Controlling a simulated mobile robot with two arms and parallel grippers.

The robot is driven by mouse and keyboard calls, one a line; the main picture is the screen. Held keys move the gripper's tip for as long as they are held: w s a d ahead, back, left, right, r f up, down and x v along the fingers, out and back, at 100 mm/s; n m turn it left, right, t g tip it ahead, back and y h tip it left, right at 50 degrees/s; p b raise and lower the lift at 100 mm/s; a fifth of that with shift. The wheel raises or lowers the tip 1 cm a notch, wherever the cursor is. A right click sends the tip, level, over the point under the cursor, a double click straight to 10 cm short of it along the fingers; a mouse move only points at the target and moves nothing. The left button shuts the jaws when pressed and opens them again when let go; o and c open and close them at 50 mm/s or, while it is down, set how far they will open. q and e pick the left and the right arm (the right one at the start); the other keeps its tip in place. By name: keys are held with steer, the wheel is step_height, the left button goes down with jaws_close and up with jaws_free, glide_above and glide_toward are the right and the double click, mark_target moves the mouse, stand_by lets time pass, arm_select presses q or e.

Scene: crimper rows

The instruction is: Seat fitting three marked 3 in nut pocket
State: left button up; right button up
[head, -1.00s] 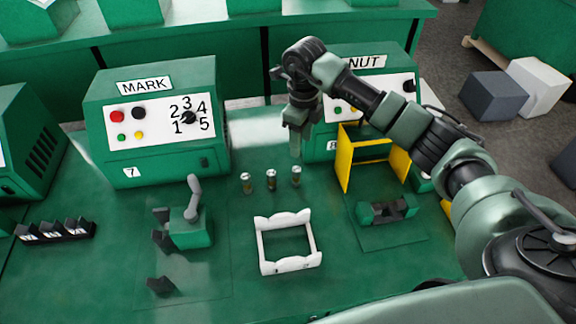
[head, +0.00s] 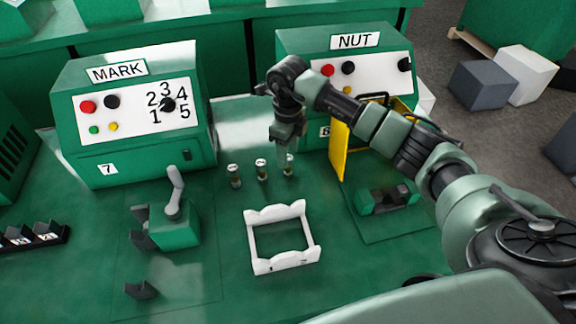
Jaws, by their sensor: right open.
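Three small dark fittings with pale tops stand upright in a row on the green bench: the left fitting (head: 234,177), the middle fitting (head: 261,169) and the right fitting (head: 289,170). Their top marks are too small to read. My right gripper (head: 286,157) points down at the right fitting, its fingers open around or just over the top; I cannot tell whether they touch. A green fixture with dark jaws (head: 386,199), likely the nut pocket, sits in front of the NUT machine (head: 300,60), beside a yellow guard (head: 339,150). My left gripper is out of view.
A white frame (head: 283,266) lies in front of the fittings. The MARK machine (head: 135,150) stands behind left, with a grey-levered green press (head: 176,225) before it. A black labelled rack (head: 35,238) is far left. Bare bench lies around the white frame.

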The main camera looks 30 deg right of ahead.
steer(key=f, duration=0.2)
steer(key=f+p, duration=0.1)
steer(key=f, duration=0.1)
steer(key=shift+s+a+f, duration=0.1)
steer(key=shift+a+f, duration=0.1)
steer(key=shift+f, duration=0.2)
jaws_close()
steer(key=shift+r, duration=0.15)
